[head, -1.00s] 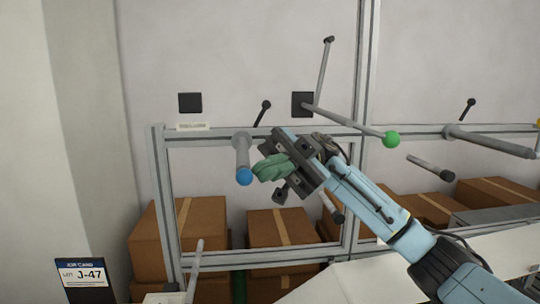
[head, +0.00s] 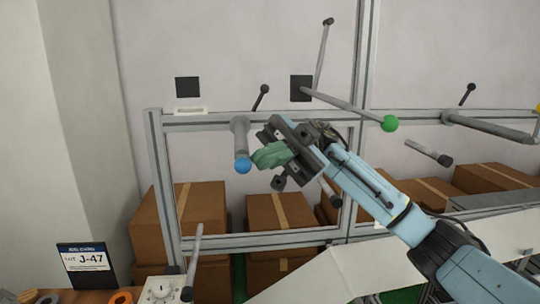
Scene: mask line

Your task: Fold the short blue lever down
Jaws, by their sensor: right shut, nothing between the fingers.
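The short blue lever is a grey rod with a blue ball end (head: 243,166), mounted on the metal frame's upper rail at the left. Its rod points out toward me and slightly downward in the picture. My right gripper (head: 262,157) comes in from the lower right with its green fingers shut and empty. The fingertips are just right of the blue ball; I cannot tell whether they touch it. A longer lever with a green ball (head: 389,123) extends to the right from a black wall plate (head: 301,88). My left gripper is out of view.
Brown boxes (head: 180,215) stand behind the frame (head: 158,170). A grey rod (head: 195,250) rises at the lower left near a white control box (head: 160,291). Another grey bar (head: 490,125) projects at right.

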